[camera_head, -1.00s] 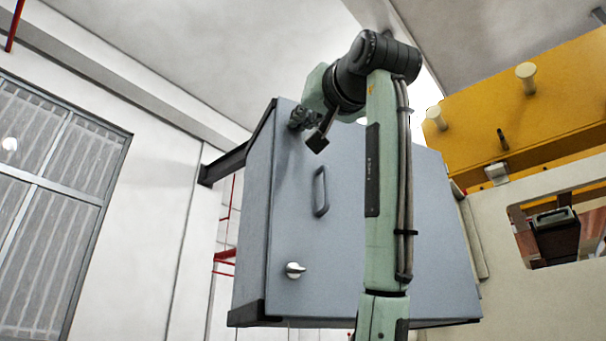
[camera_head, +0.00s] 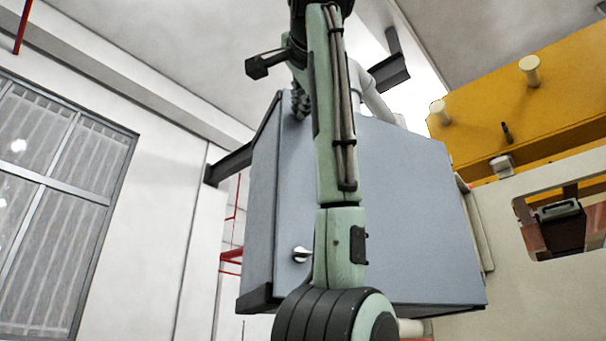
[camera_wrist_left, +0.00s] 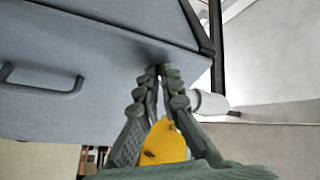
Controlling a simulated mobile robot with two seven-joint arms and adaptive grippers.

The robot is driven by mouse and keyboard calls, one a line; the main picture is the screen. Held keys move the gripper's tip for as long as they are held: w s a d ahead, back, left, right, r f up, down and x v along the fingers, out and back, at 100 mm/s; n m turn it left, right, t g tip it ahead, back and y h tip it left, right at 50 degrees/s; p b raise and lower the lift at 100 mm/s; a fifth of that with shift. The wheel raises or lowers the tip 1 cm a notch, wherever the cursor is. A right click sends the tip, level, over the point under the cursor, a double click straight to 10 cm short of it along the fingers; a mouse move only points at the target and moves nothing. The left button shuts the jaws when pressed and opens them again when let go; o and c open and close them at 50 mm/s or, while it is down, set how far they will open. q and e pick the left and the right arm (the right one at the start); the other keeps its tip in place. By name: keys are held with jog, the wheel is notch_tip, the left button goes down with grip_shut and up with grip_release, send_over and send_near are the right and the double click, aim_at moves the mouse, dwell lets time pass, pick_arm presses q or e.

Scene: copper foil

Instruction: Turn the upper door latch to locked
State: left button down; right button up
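The blue-grey cabinet door (camera_head: 420,200) faces me, with a small light lower latch (camera_head: 301,254) near its lower left corner. My left gripper (camera_head: 299,103) is at the door's upper left, straight above that latch. In the left wrist view its fingers (camera_wrist_left: 160,72) converge against the door face, with only a thin gap between the tips. They close around the spot of the upper door latch; the latch itself is hidden by the fingers, so its angle cannot be seen. My right gripper is in neither view.
The door handle (camera_wrist_left: 42,86) shows in the left wrist view; in the head view my left arm hides it. A dark bracket (camera_head: 232,165) joins the cabinet's left side. A yellow machine (camera_head: 510,100) stands at the right. A window (camera_head: 55,210) is at far left.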

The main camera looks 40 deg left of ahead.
pick_arm(q)
jog(key=shift+s+r+m+g+h+p, duration=0.2)
jog(key=shift+m+h, duration=0.25)
jog(key=shift+m, duration=0.8)
jog(key=shift+w+r+m+g+h+p, duration=0.15)
jog(key=shift+m+h+p, duration=0.2)
jog(key=shift+m, duration=0.95)
jog(key=shift+s+r+m+g+h+p, duration=0.15)
jog(key=shift+m+h, duration=0.35)
jog(key=shift+m, duration=0.75)
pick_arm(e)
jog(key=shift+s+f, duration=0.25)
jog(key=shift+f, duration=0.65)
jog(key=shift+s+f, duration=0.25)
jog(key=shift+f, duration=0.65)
pick_arm(q)
jog(key=c, duration=1.7)
grip_release()
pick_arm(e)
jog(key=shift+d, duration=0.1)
